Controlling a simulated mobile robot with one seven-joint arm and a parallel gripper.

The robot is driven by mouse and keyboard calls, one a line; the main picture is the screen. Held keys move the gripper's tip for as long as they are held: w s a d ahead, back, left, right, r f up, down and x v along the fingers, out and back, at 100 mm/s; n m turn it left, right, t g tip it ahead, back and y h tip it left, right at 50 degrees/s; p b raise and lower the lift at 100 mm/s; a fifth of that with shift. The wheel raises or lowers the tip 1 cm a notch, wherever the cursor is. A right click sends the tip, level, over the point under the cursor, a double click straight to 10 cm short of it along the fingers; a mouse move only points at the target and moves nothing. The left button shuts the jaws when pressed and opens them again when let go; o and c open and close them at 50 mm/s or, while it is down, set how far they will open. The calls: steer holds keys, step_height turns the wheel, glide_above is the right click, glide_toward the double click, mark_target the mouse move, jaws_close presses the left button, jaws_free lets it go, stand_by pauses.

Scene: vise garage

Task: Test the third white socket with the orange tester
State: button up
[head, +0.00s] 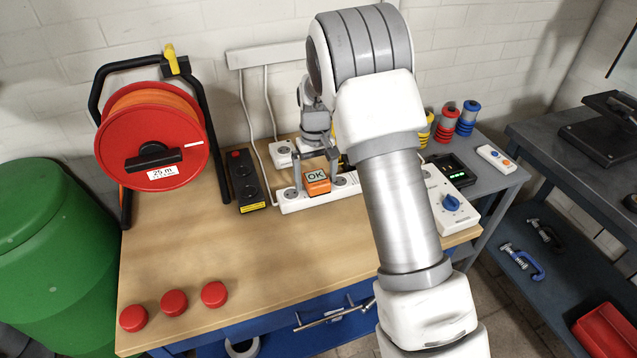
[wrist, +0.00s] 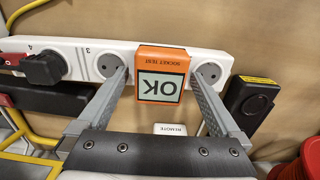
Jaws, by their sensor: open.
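The orange tester (head: 316,184) sits on the white socket strip (head: 291,206), with its screen reading OK. In the wrist view the tester (wrist: 164,62) covers the place between two bare round sockets. The socket beside the printed 3 (wrist: 108,66) is bare, left of the tester. The other bare socket (wrist: 209,72) is at the strip's right end. A black plug (wrist: 42,68) fills the socket beside the printed 4. My gripper (wrist: 160,78) is open, with one finger on each side of the tester and visible gaps between. The tester's underside is hidden.
A black box with a yellow label (head: 246,182) stands left of the strip. A red cable reel (head: 130,115) is at the left, three red caps (head: 173,302) at the front. The front middle of the bench is clear.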

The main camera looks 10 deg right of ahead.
mark_target(316, 177)
stand_by(0.7)
jaws_close()
stand_by(0.3)
steer(key=shift+r, duration=0.15)
steer(key=shift+r+p, duration=2)
steer(key=shift+r, duration=0.9)
steer(key=shift+d, duration=0.1)
